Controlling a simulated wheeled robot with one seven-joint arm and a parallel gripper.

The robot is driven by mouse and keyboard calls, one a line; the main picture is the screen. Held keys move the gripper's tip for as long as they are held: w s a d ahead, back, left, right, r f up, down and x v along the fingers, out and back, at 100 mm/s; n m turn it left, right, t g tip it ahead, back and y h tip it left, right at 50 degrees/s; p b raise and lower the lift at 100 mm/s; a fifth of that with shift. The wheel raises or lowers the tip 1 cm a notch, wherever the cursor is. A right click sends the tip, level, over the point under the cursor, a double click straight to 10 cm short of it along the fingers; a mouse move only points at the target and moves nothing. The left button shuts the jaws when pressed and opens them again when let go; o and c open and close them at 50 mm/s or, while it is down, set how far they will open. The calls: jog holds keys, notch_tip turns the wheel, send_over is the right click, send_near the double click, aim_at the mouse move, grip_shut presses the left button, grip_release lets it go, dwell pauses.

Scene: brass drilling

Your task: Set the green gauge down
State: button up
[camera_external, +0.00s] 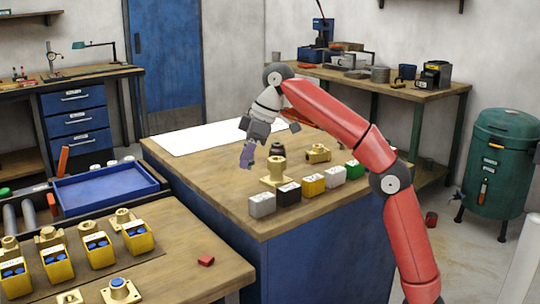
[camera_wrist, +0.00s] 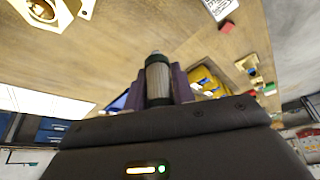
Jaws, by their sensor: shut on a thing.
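My gripper (camera_external: 247,158) hangs above the wooden top of the blue bench (camera_external: 215,172), to the left of the brass fittings. In the wrist view, its two purple fingers (camera_wrist: 159,84) are shut on a grey knurled cylinder, the gauge (camera_wrist: 158,80), with a dark greenish band and a metal tip. The fingers cover its sides, and the gripper body hides its near end. The gauge cannot be made out in the outside view. A green block (camera_external: 355,169) with a pale top stands at the right end of a row of blocks on the bench.
Grey (camera_external: 262,204), black (camera_external: 288,194), yellow (camera_external: 313,185) and white (camera_external: 334,176) blocks line the bench front. A flanged brass fitting (camera_external: 276,171) stands behind them, with another (camera_external: 317,153) further right. A white sheet (camera_external: 205,137) lies bare at the back left.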

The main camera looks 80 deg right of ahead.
jog(key=shift+w+a+f+b, duration=0.2)
jog(key=shift+a+f+b, duration=0.3)
jog(key=shift+f, duration=0.8)
jog(key=shift+w+a+f+b, duration=0.15)
jog(key=shift+a+f+b, duration=0.3)
jog(key=shift+f, duration=0.85)
jog(key=shift+w+a+f+b, duration=0.2)
jog(key=shift+a+f+b, duration=0.3)
jog(key=shift+f, duration=0.8)
jog(key=shift+f, duration=0.15)
jog(key=o, duration=1)
